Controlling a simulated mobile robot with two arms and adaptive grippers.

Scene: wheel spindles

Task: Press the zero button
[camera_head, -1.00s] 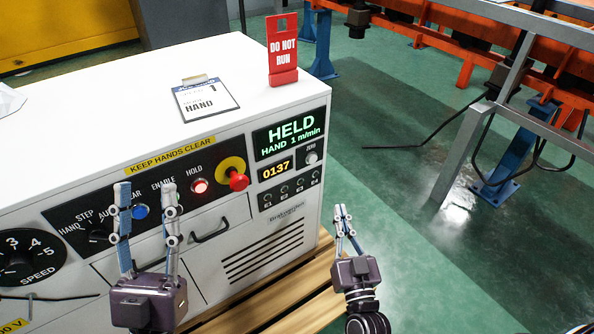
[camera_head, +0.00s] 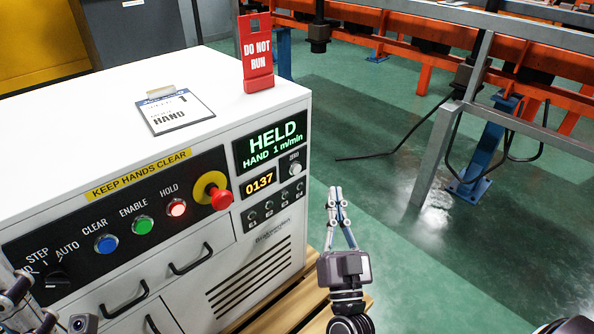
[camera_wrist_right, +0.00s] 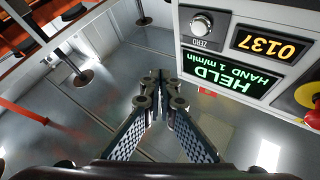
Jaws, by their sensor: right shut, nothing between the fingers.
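The zero button (camera_head: 295,168) is a small round silver knob under the label ZERO, at the right end of the white cabinet's front panel. It also shows in the right wrist view (camera_wrist_right: 201,24), near the top. The counter beside it (camera_head: 259,183) reads 0137. My right gripper (camera_head: 335,190) is shut and empty, its fingers pointing up, to the right of the panel and apart from the button. In the right wrist view its fingertips (camera_wrist_right: 158,78) meet below and left of the button. My left gripper (camera_head: 30,302) shows only partly, dark, at the lower left corner.
The display (camera_head: 270,142) reads HELD, HAND 1 m/min. A red mushroom button (camera_head: 221,199) and lit HOLD (camera_head: 176,208), ENABLE (camera_head: 142,224) and CLEAR (camera_head: 106,243) buttons lie to the left. A red DO NOT RUN sign (camera_head: 257,55) stands on top.

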